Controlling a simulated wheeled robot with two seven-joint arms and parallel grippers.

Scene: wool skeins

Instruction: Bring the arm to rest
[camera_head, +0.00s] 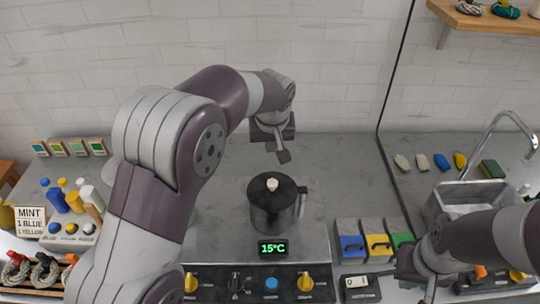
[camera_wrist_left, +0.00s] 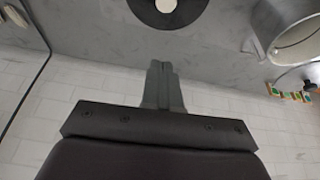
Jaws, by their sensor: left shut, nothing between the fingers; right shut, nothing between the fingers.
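My left gripper (camera_head: 283,156) hangs in the air behind the dark lidded pot (camera_head: 270,215), near the tiled wall. Its fingers are shut with nothing between them. In the left wrist view the closed fingers (camera_wrist_left: 163,85) are together, with the pot's black lid (camera_wrist_left: 187,14) and white knob at the top edge, apart from them. My right gripper (camera_head: 430,290) is low at the right front, beside the small colored bins, and is shut and empty. The left arm crosses the middle of the head view and hides part of the counter.
The pot stands on a hob with a 15°C display (camera_head: 272,248) and several knobs. Yellow, blue and green bins (camera_head: 375,243) stand to its right. A sink (camera_head: 462,194) with a tap is further right. Bottles and a mint sign (camera_head: 30,221) stand at left.

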